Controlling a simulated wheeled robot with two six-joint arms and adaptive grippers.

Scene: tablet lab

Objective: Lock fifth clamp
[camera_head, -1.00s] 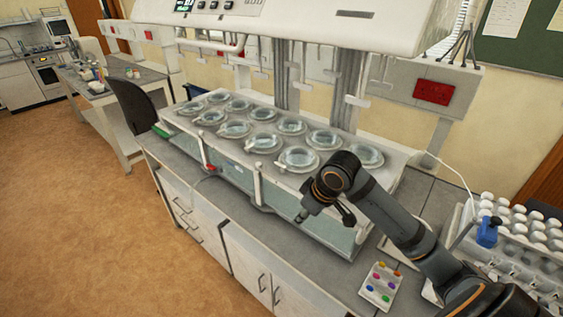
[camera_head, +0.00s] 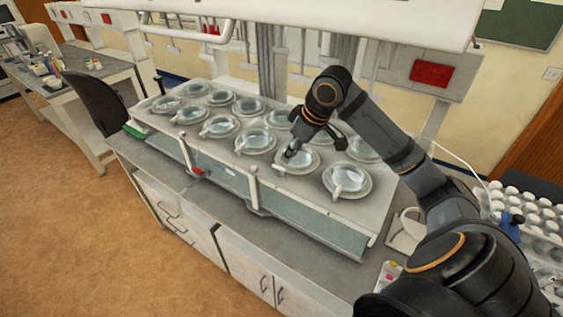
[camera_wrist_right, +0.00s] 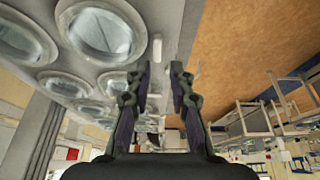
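Two rows of round glass-lidded vessels sit in the white top of the bath (camera_head: 330,215). Small white clamps show at the front of several lids, one of them on the nearest front vessel (camera_head: 347,178). My right gripper (camera_head: 290,154) is over the front-left edge of the adjacent vessel (camera_head: 306,160), and hides most of that vessel's clamp. In the right wrist view the fingers (camera_wrist_right: 160,68) are open with nothing between them. A small white clamp (camera_wrist_right: 157,48) stands just beyond the fingertips, beside a round lid (camera_wrist_right: 100,32). I cannot tell whether it is locked. My left gripper is not in view.
A white hood (camera_head: 330,12) overhangs the bath, with grey columns behind. A rack of white-capped bottles (camera_head: 530,215) is at the right. A white post (camera_head: 253,185) stands at the bath's front. Open floor (camera_head: 60,210) lies at left.

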